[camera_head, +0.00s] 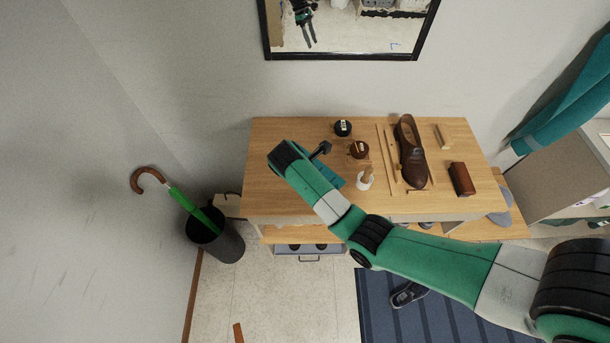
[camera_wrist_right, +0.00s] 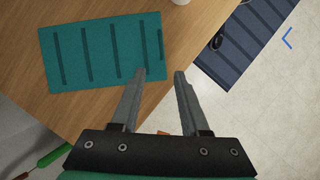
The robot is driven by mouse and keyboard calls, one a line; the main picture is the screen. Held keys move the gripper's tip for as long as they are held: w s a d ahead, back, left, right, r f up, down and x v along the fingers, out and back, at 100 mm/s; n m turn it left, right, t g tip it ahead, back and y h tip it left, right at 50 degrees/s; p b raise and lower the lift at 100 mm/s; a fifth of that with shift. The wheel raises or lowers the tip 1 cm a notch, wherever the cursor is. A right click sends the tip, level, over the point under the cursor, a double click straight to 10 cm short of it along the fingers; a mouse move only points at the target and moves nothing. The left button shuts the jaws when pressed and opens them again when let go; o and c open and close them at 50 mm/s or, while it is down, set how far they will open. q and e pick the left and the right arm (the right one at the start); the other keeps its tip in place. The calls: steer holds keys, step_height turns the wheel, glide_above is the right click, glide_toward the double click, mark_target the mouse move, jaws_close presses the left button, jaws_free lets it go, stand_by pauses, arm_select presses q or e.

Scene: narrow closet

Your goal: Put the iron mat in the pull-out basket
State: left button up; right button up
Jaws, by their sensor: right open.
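The iron mat, a flat teal rectangle with dark stripes (camera_wrist_right: 105,52), lies on the wooden table in the right wrist view. In the head view only a teal part of it (camera_head: 331,176) shows beside my right arm, which hides the rest. My right gripper (camera_wrist_right: 160,72) is open and empty; its left finger overlaps the mat's near right corner in the picture. Whether it touches the mat cannot be told. In the head view its fingers are hidden behind my wrist. A grey basket front with a handle (camera_head: 322,257), likely the pull-out basket, shows below the table. My left gripper is not in view.
On the table (camera_head: 270,200) stand a brown shoe (camera_head: 411,160), two round tins (camera_head: 343,128), (camera_head: 360,150), a white cup (camera_head: 365,181) and a brown block (camera_head: 461,179). An umbrella bin (camera_head: 222,247) stands left. A blue striped rug (camera_head: 380,310) lies in front.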

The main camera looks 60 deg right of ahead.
steer(key=x, duration=0.3)
steer(key=shift+s+f, duration=0.15)
steer(key=shift+f, duration=0.2)
steer(key=shift+d+f, duration=0.25)
steer(key=shift+f, duration=0.15)
steer(key=x, duration=0.4)
steer(key=shift+s+a+f+b, duration=0.15)
steer(key=shift+a+f+b, duration=0.15)
steer(key=shift+b, duration=0.1)
steer(key=shift+d+f, duration=0.25)
steer(key=shift+f, duration=0.1)
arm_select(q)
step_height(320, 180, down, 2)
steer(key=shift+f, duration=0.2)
arm_select(e)
steer(key=shift+c, duration=0.3)
jaws_close()
